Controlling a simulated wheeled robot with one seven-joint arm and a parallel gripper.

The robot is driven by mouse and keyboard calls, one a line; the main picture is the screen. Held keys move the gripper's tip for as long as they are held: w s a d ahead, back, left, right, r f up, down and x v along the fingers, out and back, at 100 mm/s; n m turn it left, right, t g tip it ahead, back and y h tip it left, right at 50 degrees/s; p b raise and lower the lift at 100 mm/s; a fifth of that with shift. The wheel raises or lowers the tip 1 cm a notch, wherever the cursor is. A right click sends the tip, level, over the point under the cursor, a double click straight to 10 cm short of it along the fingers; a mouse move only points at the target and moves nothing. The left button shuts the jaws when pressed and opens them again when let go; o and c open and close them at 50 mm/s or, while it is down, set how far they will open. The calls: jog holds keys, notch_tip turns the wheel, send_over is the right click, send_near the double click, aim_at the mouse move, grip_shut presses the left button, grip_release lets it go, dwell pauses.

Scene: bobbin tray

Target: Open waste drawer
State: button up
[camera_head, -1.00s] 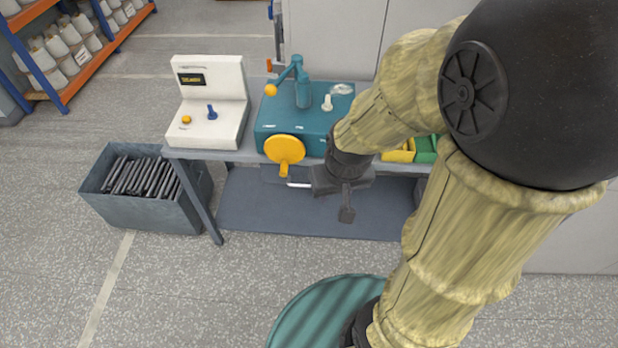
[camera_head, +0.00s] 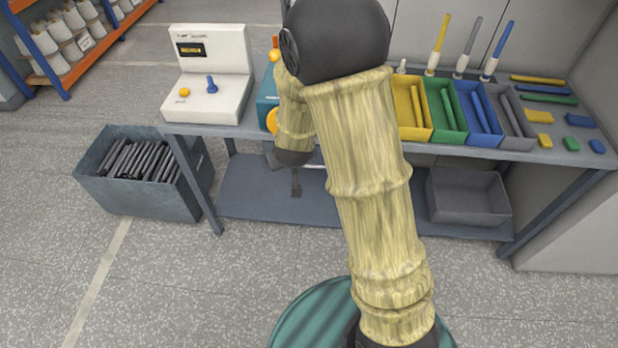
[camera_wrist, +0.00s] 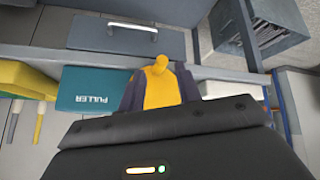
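The waste drawer (camera_wrist: 95,36) is a grey box front under the bench, with a pale bar handle (camera_wrist: 132,26) in the wrist view. In the head view my arm hides most of it; I cannot tell whether it stands out at all. My gripper (camera_wrist: 160,78) is open, its dark fingers apart on either side of the yellow crank wheel (camera_wrist: 160,92) in the wrist view. I cannot tell the depth between them. The handle is beyond the fingertips, apart from them.
The teal puller (camera_wrist: 90,90) sits on the bench, mostly behind my arm in the head view. A white control box (camera_head: 212,75) is left of it, colored bins (camera_head: 410,105) right. A grey crate of dark rods (camera_head: 140,175) stands on the floor left; a grey bin (camera_head: 468,195) is on the lower shelf.

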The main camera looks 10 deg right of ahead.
jog(key=w+a+f+n+t+h+b, duration=0.1)
jog(key=w+f, duration=0.1)
jog(key=f, duration=0.3)
jog(key=w+a+f+t+h+b, duration=0.1)
jog(key=w+f+h+b, duration=0.15)
jog(key=f, duration=0.25)
jog(key=n+t+h+b, duration=0.3)
jog(key=n+t+h, duration=0.1)
jog(key=h, duration=0.2)
send_near(310, 166)
jog(key=a+f, duration=0.3)
jog(key=a, duration=0.2)
jog(key=s+h, duration=0.1)
jog(key=s+f+n+t+h+b, duration=0.1)
jog(key=s, duration=0.1)
jog(key=s+n+h, duration=0.1)
jog(key=shift+s+a+f+t, duration=0.1)
jog(key=shift+s+f+t, duration=0.2)
jog(key=shift+f+t, duration=0.1)
jog(key=shift+w, duration=0.1)
jog(key=x, duration=1.7)
jog(key=shift+w+r, duration=0.1)
jog(key=shift+c, duration=0.4)
